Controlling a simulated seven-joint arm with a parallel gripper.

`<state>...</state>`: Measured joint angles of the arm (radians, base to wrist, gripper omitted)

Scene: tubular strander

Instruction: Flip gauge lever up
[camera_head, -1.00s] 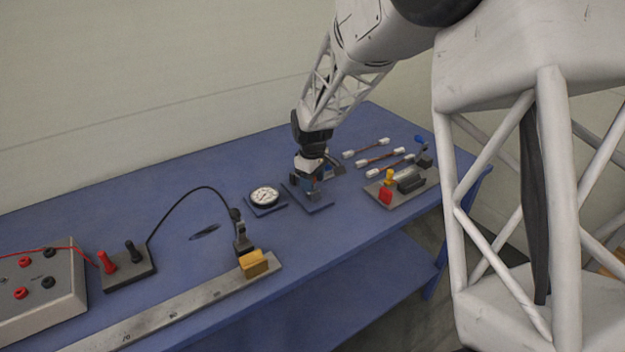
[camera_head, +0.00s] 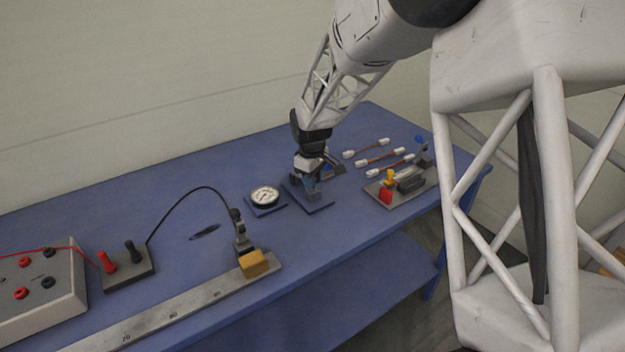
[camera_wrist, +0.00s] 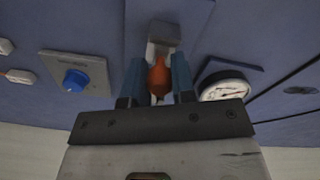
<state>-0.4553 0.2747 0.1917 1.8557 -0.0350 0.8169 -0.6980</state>
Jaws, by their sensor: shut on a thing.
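My gripper (camera_wrist: 159,72) is over the blue plate (camera_head: 318,207) beside the dial gauge (camera_head: 264,195). In the wrist view its two blue fingers are shut on an orange lever handle (camera_wrist: 159,79). The handle joins or stands in front of a grey block (camera_wrist: 164,33) on the blue plate. The white-faced gauge (camera_wrist: 224,89) is just right of the fingers there. In the head view the gripper hides the lever, so its angle is hard to tell.
A grey panel with a blue knob (camera_wrist: 75,80) stands close on the other side. A small base with red and yellow parts (camera_head: 386,194) lies to the right, with cable links (camera_head: 380,157) behind it. A ruler bar (camera_head: 185,301) and wired terminals (camera_head: 124,265) are at left.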

